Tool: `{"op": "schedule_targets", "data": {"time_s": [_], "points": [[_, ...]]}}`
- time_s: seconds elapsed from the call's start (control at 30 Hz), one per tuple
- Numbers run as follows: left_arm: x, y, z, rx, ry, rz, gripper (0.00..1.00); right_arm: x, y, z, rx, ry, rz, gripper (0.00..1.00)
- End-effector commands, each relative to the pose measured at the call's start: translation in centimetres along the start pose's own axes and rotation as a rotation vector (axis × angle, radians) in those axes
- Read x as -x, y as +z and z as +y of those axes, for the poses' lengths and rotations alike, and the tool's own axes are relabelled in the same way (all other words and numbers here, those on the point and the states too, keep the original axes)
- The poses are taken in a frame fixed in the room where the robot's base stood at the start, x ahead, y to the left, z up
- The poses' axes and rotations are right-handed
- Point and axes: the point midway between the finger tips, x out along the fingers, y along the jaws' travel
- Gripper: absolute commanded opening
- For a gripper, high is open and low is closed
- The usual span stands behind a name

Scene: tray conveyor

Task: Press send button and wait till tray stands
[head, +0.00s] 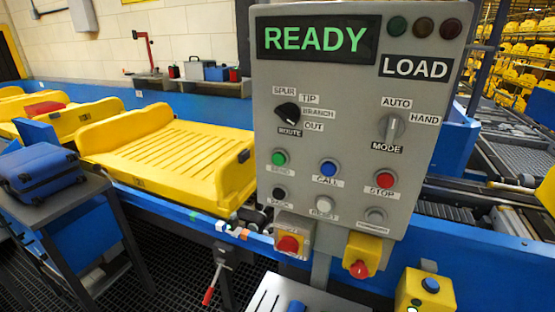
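The green send button (279,158) is on the left of the grey control panel (340,225), with a small label under it. The panel's display (318,38) reads READY in green, and a plate (415,68) beside it reads LOAD. An empty yellow tray (175,150) with a slotted floor sits level on the conveyor, left of the panel. Its right end is close to the panel's left edge. Neither of my grippers is in view.
The panel also carries a blue call button (328,168), a red stop button (385,180), a route knob (288,113) and a mode knob (391,127). A blue suitcase (45,172) lies on a dark stand (75,207) at left. More yellow trays stand behind.

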Motion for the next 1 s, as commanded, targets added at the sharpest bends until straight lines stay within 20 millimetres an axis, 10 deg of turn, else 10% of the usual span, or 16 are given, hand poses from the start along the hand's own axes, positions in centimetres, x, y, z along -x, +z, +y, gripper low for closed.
{"op": "schedule_targets", "data": {"time_s": [1.0], "points": [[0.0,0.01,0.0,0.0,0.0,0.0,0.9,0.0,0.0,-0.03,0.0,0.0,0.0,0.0]]}}
